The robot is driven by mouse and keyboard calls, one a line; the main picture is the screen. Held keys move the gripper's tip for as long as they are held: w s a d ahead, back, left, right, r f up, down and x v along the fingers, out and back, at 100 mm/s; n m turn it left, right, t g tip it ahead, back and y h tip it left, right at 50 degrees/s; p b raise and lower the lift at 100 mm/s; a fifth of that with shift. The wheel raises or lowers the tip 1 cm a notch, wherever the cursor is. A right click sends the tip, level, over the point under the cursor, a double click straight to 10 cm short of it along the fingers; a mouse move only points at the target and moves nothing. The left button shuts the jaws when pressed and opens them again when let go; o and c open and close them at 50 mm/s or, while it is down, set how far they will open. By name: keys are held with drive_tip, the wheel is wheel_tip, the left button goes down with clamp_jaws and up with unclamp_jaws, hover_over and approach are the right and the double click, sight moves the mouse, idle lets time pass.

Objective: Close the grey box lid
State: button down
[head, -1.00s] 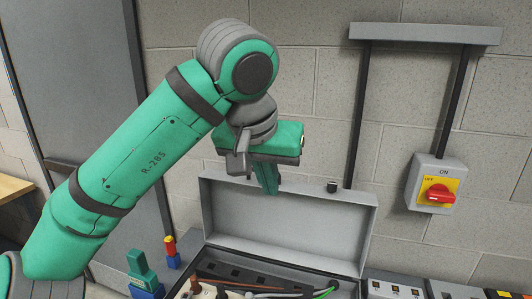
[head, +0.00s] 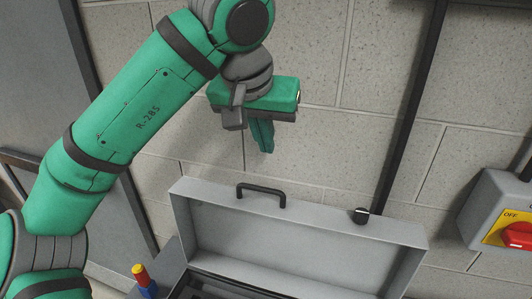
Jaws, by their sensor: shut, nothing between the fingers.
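The grey box lid (head: 300,243) stands open, upright against the wall side, at the lower middle of the head view. A black handle (head: 261,189) sits on its top edge, with a black knob-like part (head: 360,215) to the right. The box body below (head: 232,288) shows only as a strip at the bottom edge; its inside is mostly cut off. My gripper (head: 264,150) points down above the lid's top edge, left of the lid's middle. Its fingers are together and empty, and appear apart from the handle.
A grey switch box with a red knob (head: 518,235) is on the wall at right. A dark vertical conduit (head: 408,120) runs down the wall behind the lid. A red, yellow and blue object (head: 144,278) stands left of the box. A grey door (head: 40,75) is at far left.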

hover_over(267, 200)
drive_tip(key=w+d, duration=0.1)
drive_tip(key=w, duration=0.3)
drive_tip(key=f, duration=0.8)
drive_tip(key=shift+s, duration=0.25)
drive_tip(key=shift+s+a+f, duration=0.15)
drive_tip(key=shift+s+a, duration=0.05)
drive_tip(key=shift+s, duration=0.4)
drive_tip(key=shift+s+a+f, duration=0.15)
drive_tip(key=shift+s, duration=0.5)
drive_tip(key=shift+s+a+f, duration=0.15)
drive_tip(key=shift+s+a, duration=0.05)
drive_tip(key=shift+s, duration=0.4)
drive_tip(key=shift+w+d, duration=0.1)
